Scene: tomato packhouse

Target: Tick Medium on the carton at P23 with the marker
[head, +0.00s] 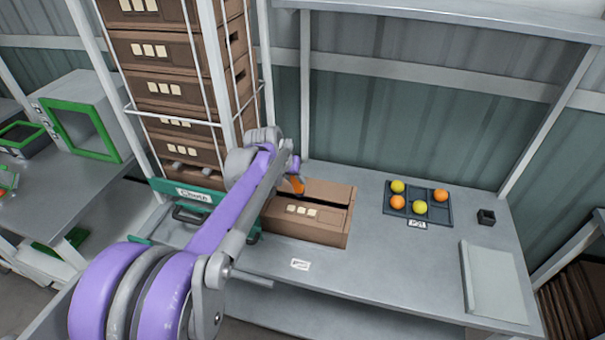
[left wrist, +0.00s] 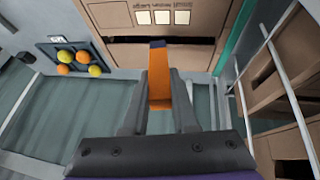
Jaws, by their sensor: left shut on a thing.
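The brown carton (head: 335,228) lies on the grey bench, with three pale squares (head: 302,210) on its near side and a dark slot along its top. In the left wrist view the carton (left wrist: 125,18) fills the top, its squares (left wrist: 162,17) under a line of tiny print I cannot read. My left gripper (head: 296,172) is above the carton's left part, shut on the orange marker (left wrist: 158,75), also visible in the head view (head: 298,186). The marker's dark end points toward the carton; I cannot tell whether it touches. No tick shows on the squares. My right gripper is out of view.
A dark tray (head: 387,209) with yellow and orange tomatoes and a small black box (head: 486,217) stand to the right, near a pale flat sheet (head: 495,283). Stacked cartons (head: 170,90) rise in a white rack at left, above a green Chute sign (head: 190,194). The bench front is mostly clear.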

